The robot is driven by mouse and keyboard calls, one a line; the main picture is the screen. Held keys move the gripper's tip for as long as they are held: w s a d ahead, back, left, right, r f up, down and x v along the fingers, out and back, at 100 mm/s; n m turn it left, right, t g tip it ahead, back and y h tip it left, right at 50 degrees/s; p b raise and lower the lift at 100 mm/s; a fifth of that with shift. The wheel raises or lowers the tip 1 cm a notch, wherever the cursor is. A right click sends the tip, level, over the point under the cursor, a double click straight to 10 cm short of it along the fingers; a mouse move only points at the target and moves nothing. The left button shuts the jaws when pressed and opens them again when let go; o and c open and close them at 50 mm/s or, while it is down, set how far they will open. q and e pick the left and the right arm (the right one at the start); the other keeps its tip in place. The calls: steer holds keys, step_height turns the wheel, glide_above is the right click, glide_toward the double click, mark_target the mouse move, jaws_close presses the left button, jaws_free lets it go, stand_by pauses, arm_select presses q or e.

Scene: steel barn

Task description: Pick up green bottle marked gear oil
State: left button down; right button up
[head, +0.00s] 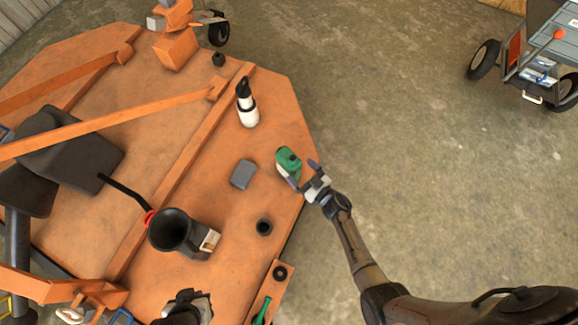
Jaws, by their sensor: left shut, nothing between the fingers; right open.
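A squat green bottle (288,159) with a pale label stands near the right edge of the orange deck; its lettering is too small to read. My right gripper (302,174) is open beside it, its purple-tipped fingers pointing toward the bottle. One finger is near the bottle's lower side and the other is to its right; I cannot tell whether either touches. My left gripper (187,302) is a dark, partly cut-off shape at the bottom edge, away from the bottle. A second, slim green bottle (262,312) lies or stands at the bottom edge.
Orange bars cross the left side. Concrete floor lies right; a cart (540,60) stands far off.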

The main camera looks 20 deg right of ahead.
mark_target(298, 170)
steer(key=b+x, duration=0.1)
steer(key=x, duration=0.1)
steer(key=b+x, duration=0.1)
steer(key=x, duration=0.1)
steer(key=shift+w+f+b, duration=0.1)
steer(key=shift+f+b, duration=0.15)
steer(key=shift+b, duration=0.15)
steer(key=shift+w+a+r, duration=0.1)
steer(key=shift+w+a, duration=0.05)
steer(key=shift+w, duration=0.35)
steer(key=shift+s, duration=0.1)
steer(key=c, duration=1.7)
jaws_close()
steer(key=shift+r, duration=0.1)
